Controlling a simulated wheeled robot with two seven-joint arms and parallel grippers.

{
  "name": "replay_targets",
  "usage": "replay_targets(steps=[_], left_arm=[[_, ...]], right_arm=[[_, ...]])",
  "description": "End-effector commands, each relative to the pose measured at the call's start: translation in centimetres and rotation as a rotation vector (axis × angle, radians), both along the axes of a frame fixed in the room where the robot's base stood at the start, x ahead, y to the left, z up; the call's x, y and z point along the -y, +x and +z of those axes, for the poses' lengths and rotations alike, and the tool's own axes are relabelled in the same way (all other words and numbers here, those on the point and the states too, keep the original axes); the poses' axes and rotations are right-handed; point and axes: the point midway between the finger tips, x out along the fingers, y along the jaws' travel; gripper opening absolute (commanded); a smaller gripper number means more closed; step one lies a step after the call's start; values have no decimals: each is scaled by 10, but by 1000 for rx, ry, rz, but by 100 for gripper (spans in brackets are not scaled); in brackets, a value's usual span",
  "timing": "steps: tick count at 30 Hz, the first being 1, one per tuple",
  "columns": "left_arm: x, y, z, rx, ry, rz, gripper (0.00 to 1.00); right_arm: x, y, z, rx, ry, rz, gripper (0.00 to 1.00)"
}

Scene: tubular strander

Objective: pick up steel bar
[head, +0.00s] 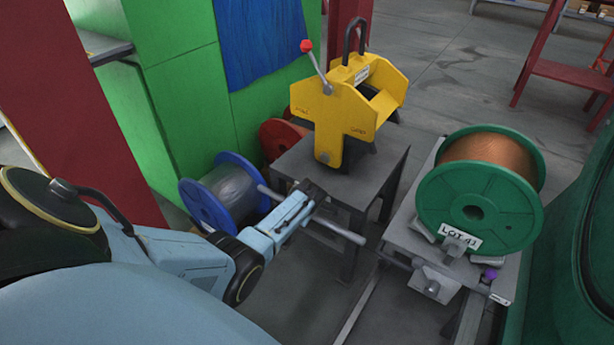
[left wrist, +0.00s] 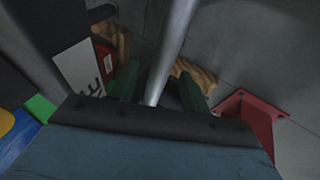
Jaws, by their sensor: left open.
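The steel bar is a grey rod; in the head view its right end (head: 342,231) sticks out to the right of my left gripper and its other end shows to the left. My left gripper (head: 311,194) is open, with its light-blue body crossing over the middle of the bar beside the grey stand. In the left wrist view a grey rod (left wrist: 173,50) runs between the two dark fingers (left wrist: 157,92). Whether the fingers touch it I cannot tell. My right gripper is not in view.
A yellow machine part (head: 345,110) with a red-knobbed lever stands on a grey stand (head: 385,175). A blue-flanged spool (head: 205,205) is close to my left arm. Green panels (head: 180,90) stand behind.

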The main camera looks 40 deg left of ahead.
Motion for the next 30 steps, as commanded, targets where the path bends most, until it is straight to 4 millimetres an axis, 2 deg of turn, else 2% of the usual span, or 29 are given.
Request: replay_targets(steps=[9, 20, 30], left_arm=[[-1, 1, -1, 1, 0, 0, 47], [0, 1, -1, 1, 0, 0, 0], [-1, 3, 1, 6, 2, -1, 0]], right_arm=[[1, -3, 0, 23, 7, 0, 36], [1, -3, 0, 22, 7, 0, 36], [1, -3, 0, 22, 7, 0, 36]])
